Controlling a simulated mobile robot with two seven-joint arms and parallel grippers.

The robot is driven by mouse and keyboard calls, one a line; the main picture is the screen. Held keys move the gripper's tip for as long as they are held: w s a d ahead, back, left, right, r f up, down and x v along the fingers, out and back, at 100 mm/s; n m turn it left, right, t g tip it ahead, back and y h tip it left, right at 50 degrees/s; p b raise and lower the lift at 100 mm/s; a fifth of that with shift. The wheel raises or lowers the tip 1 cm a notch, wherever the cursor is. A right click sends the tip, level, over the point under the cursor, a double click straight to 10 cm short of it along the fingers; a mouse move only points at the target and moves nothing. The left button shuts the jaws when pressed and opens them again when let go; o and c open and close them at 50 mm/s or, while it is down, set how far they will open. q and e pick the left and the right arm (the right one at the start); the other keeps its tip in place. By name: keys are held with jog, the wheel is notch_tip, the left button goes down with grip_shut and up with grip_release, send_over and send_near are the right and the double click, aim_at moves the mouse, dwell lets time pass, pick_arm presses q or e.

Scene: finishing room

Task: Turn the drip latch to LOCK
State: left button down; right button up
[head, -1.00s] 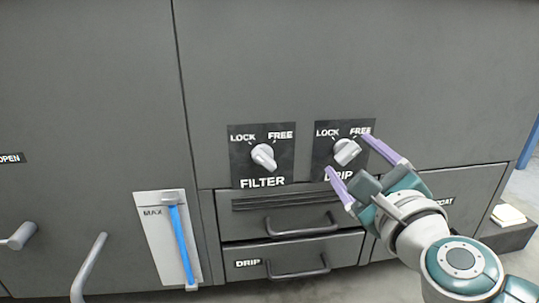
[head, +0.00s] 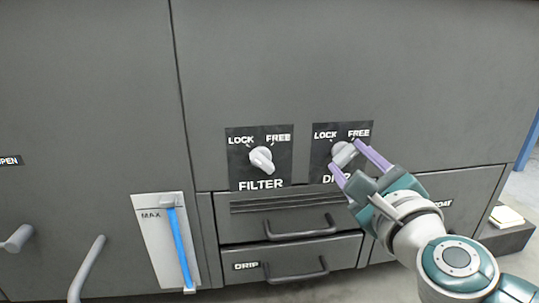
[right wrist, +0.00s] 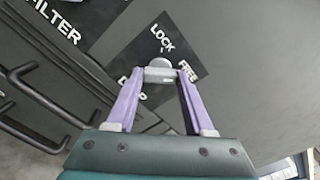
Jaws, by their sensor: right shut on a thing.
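The drip latch (head: 343,152) is a pale grey knob on a dark plate marked LOCK at upper left and FREE at upper right, with DRIP below. In the head view its pointer looks turned toward FREE. My right gripper (head: 352,160) is shut on the knob, one purple finger on each side. The right wrist view shows the drip latch (right wrist: 159,72) between the fingertips of my right gripper (right wrist: 160,78). The fingers partly cover the DRIP and FREE lettering. My left gripper is not in view.
A similar filter latch (head: 262,159) is on the plate to the left. Below are drawers with bar handles (head: 300,228). A white MAX gauge (head: 153,232) with a blue strip is further left. The grey cabinet front above the plates is bare.

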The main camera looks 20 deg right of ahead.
jog(key=shift+n, duration=0.4)
grip_shut()
jog(key=n+p, duration=0.1)
jog(key=n, duration=0.1)
jog(key=shift+n+p, duration=0.4)
jog(key=n+p, duration=0.2)
jog(key=n, duration=0.3)
jog(key=shift+r, duration=0.1)
jog(key=n+p, duration=0.2)
jog(key=n, duration=0.2)
jog(key=shift+n, duration=0.4)
jog(key=shift+n+p, duration=0.65)
jog(key=shift+n, duration=1.65)
jog(key=o, duration=1.3)
grip_release()
jog(key=shift+c, duration=0.2)
